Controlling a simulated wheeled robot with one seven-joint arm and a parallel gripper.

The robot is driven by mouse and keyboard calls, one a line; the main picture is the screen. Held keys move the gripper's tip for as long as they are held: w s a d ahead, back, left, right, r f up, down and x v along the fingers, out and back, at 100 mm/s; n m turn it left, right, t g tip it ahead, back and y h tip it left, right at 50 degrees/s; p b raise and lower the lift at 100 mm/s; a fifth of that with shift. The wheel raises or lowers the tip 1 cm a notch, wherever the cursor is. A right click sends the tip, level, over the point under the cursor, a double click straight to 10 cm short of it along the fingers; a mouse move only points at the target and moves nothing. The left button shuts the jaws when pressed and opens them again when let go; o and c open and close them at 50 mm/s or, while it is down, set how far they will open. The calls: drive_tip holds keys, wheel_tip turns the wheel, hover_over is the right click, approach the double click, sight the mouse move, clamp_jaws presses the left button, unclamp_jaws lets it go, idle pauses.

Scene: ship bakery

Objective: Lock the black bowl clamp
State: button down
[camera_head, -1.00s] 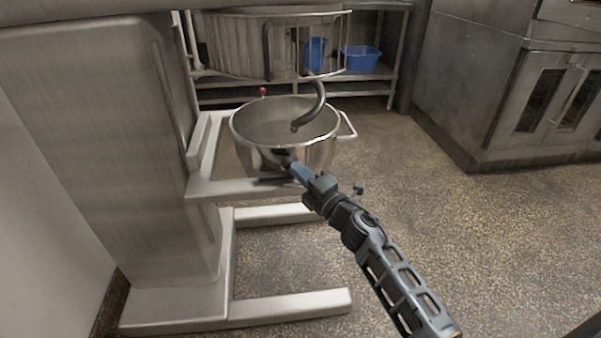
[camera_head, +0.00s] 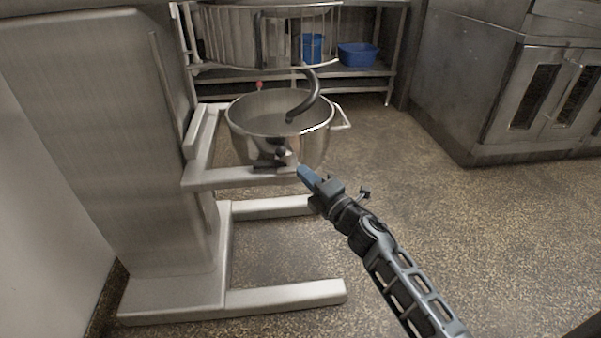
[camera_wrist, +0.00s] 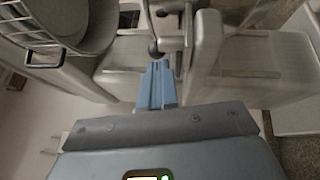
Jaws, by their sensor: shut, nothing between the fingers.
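The black bowl clamp (camera_head: 279,153) sits on the near side of the steel mixing bowl (camera_head: 250,125), at the bowl support arm (camera_head: 225,177). In the wrist view a dark round knob (camera_wrist: 154,48), likely part of the clamp, shows just beyond the fingertips. My gripper (camera_head: 302,171) is shut and empty, its blue fingers pointing at the clamp from the lower right. The fingers also show shut together in the wrist view (camera_wrist: 157,68). In the head view a small gap separates the fingertips from the clamp; contact with the knob cannot be told in the wrist view.
The mixer column (camera_head: 110,150) stands at the left, with base legs (camera_head: 285,297) along the floor. A curved dough hook (camera_head: 312,98) hangs into the bowl. A bowl handle (camera_head: 343,118) sticks out right. Steel ovens (camera_head: 490,90) stand at the right. Open floor (camera_head: 430,200) lies between.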

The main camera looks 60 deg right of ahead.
drive_tip(key=s+f, duration=0.1)
drive_tip(key=s, duration=0.7)
drive_tip(key=shift+d, duration=0.25)
drive_tip(key=s+a+r+m+g+y, duration=0.1)
drive_tip(key=s+a+r+m+y, duration=0.15)
drive_tip(key=s+a+m, duration=0.6)
drive_tip(key=s+a+r+m+g+y, duration=0.1)
drive_tip(key=s+a+r+m+y, duration=0.15)
drive_tip(key=s+a, duration=0.7)
drive_tip(key=s+a+r+m+g+y, duration=0.1)
drive_tip(key=s+a+r+m+y, duration=0.2)
drive_tip(key=a, duration=1.1)
wheel_tip(320, 180, up, 13)
drive_tip(key=m+p, duration=0.1)
drive_tip(key=p, duration=1.3)
drive_tip(key=shift+d+f, duration=0.2)
drive_tip(key=shift+d, duration=0.1)
drive_tip(key=c, duration=1.8)
unclamp_jaws()
drive_tip(key=shift+w, duration=0.1)
